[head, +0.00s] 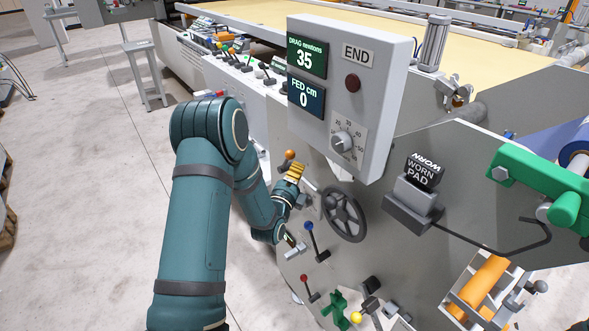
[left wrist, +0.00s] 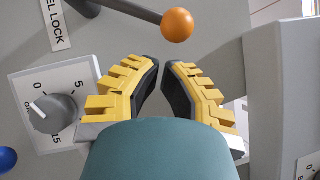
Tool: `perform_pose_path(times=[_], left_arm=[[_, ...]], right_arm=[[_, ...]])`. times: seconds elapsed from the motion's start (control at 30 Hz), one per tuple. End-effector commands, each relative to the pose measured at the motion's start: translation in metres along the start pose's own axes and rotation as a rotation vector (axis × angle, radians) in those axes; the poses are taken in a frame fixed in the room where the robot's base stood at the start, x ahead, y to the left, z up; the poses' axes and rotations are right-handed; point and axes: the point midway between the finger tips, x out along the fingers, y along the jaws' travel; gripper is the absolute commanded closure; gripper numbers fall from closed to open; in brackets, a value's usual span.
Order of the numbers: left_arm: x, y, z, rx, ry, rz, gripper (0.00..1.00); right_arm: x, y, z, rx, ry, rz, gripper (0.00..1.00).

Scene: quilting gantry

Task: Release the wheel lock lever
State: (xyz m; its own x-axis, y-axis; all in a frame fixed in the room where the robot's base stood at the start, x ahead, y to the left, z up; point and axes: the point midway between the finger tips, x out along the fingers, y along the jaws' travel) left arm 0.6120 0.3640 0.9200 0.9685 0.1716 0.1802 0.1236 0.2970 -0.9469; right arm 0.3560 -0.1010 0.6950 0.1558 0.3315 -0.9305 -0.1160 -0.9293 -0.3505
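The wheel lock lever ends in an orange ball (head: 289,155). In the left wrist view the orange ball (left wrist: 177,25) sits on a dark rod (left wrist: 125,10), beside a partly cropped label (left wrist: 55,24) reading "EL LOCK". My left gripper (head: 295,172) is at the ball, just below it in the head view. In the left wrist view the yellow-padded fingers of the left gripper (left wrist: 160,64) are open with a narrow gap, and the ball lies beyond their tips, apart from them. My right gripper is not seen.
A black handwheel (head: 344,213) is right of the gripper. A blue-knobbed lever (head: 309,228) and red-knobbed lever (head: 304,279) stand below. A grey display box (head: 377,90) overhangs above right. A dial (left wrist: 54,110) is left in the wrist view. Floor (head: 90,200) is clear at left.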

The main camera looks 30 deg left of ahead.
Motion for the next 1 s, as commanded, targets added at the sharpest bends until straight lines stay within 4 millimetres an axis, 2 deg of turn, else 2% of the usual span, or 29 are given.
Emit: perform_pose_path(times=[0.2, 0.6, 1.0], left_arm=[[0.0087, 0.0003, 0.0092, 0.0, 0.0, 0.0, 1.0], [0.0091, -0.0004, 0.0097, -0.005, 0.0, 0.004, 1.0], [0.011, -0.0059, 0.0126, -0.117, 0.0, 0.08, 1.0]], right_arm=[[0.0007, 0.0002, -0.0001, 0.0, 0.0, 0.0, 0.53], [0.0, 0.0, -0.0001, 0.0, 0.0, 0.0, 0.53], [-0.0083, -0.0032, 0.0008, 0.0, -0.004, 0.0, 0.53]])
